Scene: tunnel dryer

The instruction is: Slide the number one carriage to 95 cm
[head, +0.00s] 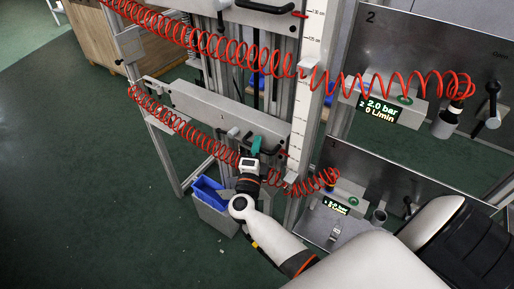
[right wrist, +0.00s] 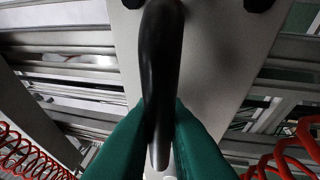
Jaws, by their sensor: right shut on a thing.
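The number one carriage (head: 222,112) is the lower pale grey bar, marked 1, on vertical metal rails. A red pointer at its right end is beside the white vertical scale (head: 314,50); the scale figures there are too small to read. My right gripper (head: 256,146), with green fingers, is at the right part of the carriage. In the right wrist view its fingers (right wrist: 160,115) are shut on a black handle (right wrist: 161,70) in front of the carriage plate (right wrist: 215,60). In the head view the gripper largely hides this handle. My left gripper is not in view.
Red coiled hoses (head: 200,38) cross in front of the rails, one close to my right gripper. An upper carriage (head: 265,12) is above. Panels with displays (head: 379,109) stand at right. A blue-lined grey bin (head: 212,212) is below. Green floor at left is clear.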

